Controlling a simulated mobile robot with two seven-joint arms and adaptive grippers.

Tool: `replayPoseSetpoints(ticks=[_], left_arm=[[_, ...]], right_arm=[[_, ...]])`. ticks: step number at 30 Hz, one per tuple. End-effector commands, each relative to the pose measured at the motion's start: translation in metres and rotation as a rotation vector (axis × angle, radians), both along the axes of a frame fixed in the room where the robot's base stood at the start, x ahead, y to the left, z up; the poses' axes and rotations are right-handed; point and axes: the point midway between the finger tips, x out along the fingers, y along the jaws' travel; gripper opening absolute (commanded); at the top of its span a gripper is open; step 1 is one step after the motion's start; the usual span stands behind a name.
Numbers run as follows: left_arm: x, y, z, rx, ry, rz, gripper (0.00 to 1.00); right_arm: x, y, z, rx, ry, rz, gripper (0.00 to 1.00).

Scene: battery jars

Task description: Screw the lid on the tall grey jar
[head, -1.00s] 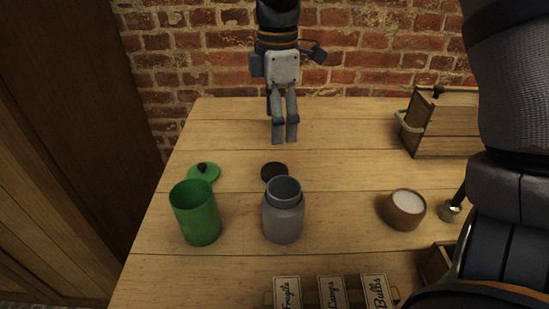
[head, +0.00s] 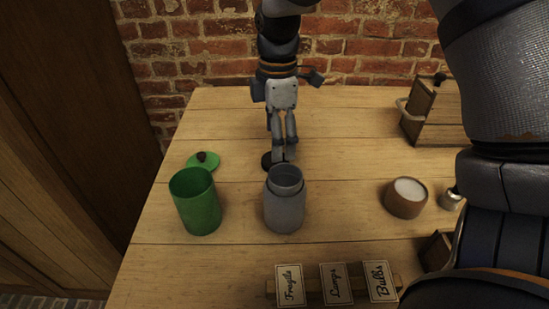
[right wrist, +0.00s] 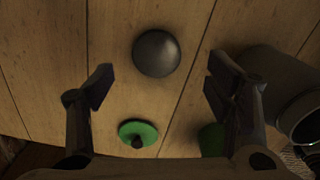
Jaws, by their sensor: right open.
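The tall grey jar (head: 284,211) stands upright and open in the middle of the table; its side also shows in the right wrist view (right wrist: 278,80). A round dark lid (head: 267,161) lies on the table just behind the jar, partly hidden by my fingers. In the right wrist view the lid (right wrist: 157,53) shows whole, beyond and between the fingertips. My right gripper (head: 284,155) points down over the lid, open and empty; its spread fingers (right wrist: 158,85) appear apart from the lid. My left gripper is not in view.
An open green jar (head: 196,206) stands left of the grey jar, with its green knobbed lid (head: 204,161) behind it. A wooden bowl of white stuff (head: 405,199) is to the right. Labelled cards (head: 337,284) stand in front. A wooden box (head: 430,112) is at back right.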

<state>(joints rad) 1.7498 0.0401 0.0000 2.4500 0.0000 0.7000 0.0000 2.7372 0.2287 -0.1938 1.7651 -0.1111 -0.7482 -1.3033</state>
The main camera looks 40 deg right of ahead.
Motion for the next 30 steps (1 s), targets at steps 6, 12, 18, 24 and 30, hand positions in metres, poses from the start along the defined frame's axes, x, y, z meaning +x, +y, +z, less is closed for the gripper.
replayPoseSetpoints(ticks=[6,12,18,24,30], left_arm=[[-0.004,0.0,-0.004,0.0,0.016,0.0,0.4],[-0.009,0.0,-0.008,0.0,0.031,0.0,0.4],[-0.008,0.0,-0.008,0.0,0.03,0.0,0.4],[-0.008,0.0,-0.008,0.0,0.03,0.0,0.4],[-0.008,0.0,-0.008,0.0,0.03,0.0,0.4]], right_arm=[[0.002,0.001,-0.021,-0.001,0.009,0.0,0.73],[0.004,0.001,-0.05,0.001,0.005,0.0,0.73],[0.005,0.001,-0.052,0.0,-0.001,0.0,0.73],[0.005,0.001,-0.051,0.0,-0.001,0.0,0.73],[0.005,0.001,-0.051,0.0,-0.001,0.0,0.41]])
